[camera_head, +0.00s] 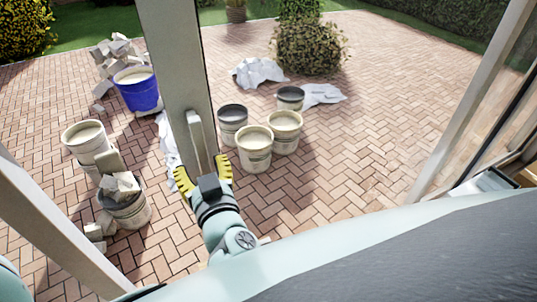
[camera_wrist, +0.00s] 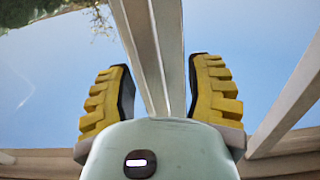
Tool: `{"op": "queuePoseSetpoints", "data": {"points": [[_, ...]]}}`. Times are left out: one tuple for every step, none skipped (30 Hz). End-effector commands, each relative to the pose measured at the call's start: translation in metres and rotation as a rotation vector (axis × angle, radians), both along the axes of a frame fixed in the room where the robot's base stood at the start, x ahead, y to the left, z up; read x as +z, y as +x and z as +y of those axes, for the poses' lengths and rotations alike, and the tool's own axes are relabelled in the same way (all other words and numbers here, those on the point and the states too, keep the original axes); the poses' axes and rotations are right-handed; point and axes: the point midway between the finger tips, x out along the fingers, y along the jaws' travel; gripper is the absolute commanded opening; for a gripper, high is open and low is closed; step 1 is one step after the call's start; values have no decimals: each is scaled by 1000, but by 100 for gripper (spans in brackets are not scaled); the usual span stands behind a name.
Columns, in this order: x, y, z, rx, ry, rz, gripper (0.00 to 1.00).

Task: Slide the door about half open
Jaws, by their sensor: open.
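The door's pale upright stile (camera_head: 178,75) stands left of centre in the head view, with glass beside it that is hard to make out. A slim vertical handle (camera_head: 199,140) is fixed to its near face. My gripper (camera_head: 203,176) is open at the handle's lower end, one yellow finger on each side. In the wrist view, my gripper (camera_wrist: 161,78) also shows open, with a pale upright bar (camera_wrist: 145,45) running between its fingers. Neither finger visibly presses on it. The handle's lower end is partly hidden by my gripper.
A pale frame post (camera_head: 475,90) leans at the right, another frame piece (camera_head: 50,225) at lower left. Outside, on brick paving (camera_head: 375,110), stand several buckets (camera_head: 254,148), a blue tub (camera_head: 138,92), rubble and a bush (camera_head: 308,48). Paving at the right is clear.

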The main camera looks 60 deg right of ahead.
Motion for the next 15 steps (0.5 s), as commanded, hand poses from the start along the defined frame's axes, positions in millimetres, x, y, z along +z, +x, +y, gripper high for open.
{"op": "queuePoseSetpoints", "data": {"points": [[-1,-9,2,-12,2,3,53],[-1,-13,5,-11,3,3,53],[-1,-17,8,-10,4,2,53],[-1,-21,11,-11,5,2,53],[-2,-24,13,-11,5,3,53],[-1,-29,15,-11,3,3,53],[-1,-32,17,-10,1,2,53],[-1,-35,19,-11,1,2,53],[-1,-40,21,-12,2,3,53],[-1,-43,24,-11,2,3,53],[-1,-46,26,-9,1,2,53],[0,-50,29,-10,1,-1,53],[1,-52,29,-12,-3,-2,53],[1,-55,30,-13,-4,-3,53],[2,-58,32,-11,-7,-5,53]]}}
